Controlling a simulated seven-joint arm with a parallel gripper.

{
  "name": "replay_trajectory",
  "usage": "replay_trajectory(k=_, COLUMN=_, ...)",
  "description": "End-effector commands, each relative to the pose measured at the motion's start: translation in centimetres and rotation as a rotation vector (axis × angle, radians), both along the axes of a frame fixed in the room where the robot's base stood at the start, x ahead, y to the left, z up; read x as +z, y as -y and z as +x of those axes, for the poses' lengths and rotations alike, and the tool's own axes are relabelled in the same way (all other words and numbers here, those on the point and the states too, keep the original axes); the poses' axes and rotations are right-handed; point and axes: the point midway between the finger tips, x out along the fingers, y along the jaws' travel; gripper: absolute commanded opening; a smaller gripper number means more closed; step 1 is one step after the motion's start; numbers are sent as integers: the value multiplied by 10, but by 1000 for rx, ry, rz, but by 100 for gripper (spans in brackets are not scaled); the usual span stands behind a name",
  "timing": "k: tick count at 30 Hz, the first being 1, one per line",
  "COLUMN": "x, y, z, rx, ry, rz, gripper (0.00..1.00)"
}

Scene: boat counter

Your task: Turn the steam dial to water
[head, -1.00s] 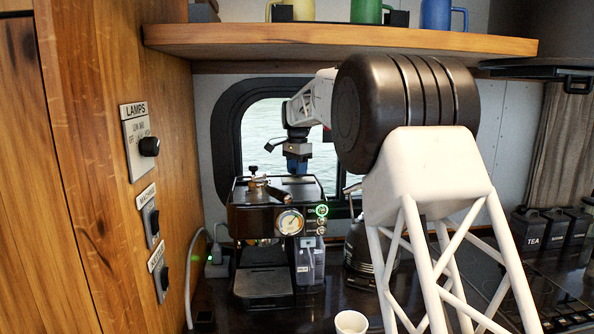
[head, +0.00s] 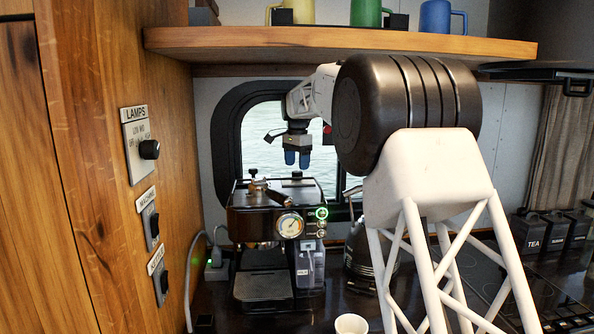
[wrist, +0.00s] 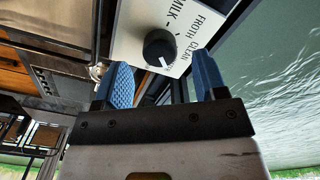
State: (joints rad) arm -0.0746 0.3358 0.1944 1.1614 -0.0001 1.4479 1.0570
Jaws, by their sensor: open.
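A black round dial (wrist: 159,47) on a pale plate (wrist: 128,30) shows in the wrist view. The plate reads MILK, FROTH and CLEAN; no WATER label is visible. The dial's white mark points towards the bottom of the wrist view. My gripper (wrist: 163,80) is open and empty, with its blue fingertips apart. The dial appears between and beyond them, with no visible contact. In the head view my gripper (head: 297,158) hangs above the coffee machine (head: 278,225), in front of the window. I cannot pick out the dial in the head view.
A wooden shelf (head: 340,40) with mugs spans above. A portafilter (head: 264,190) lies on the machine. A wood panel with LAMPS and other switches (head: 149,148) stands at the left. A white cup (head: 351,324) stands on the counter in front.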

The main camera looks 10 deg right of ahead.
Motion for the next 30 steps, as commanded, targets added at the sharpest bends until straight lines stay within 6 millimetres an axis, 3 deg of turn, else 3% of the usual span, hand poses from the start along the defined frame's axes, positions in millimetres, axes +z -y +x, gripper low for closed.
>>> replay_trajectory(k=6, x=27, y=0, z=0, rx=0, ry=0, rz=0, gripper=65)
replay_trajectory(k=12, x=41, y=0, z=0, rx=0, ry=0, rz=0, gripper=65)
replay_trajectory(k=30, x=45, y=2, z=-9, rx=12, ry=4, rz=0, gripper=65)
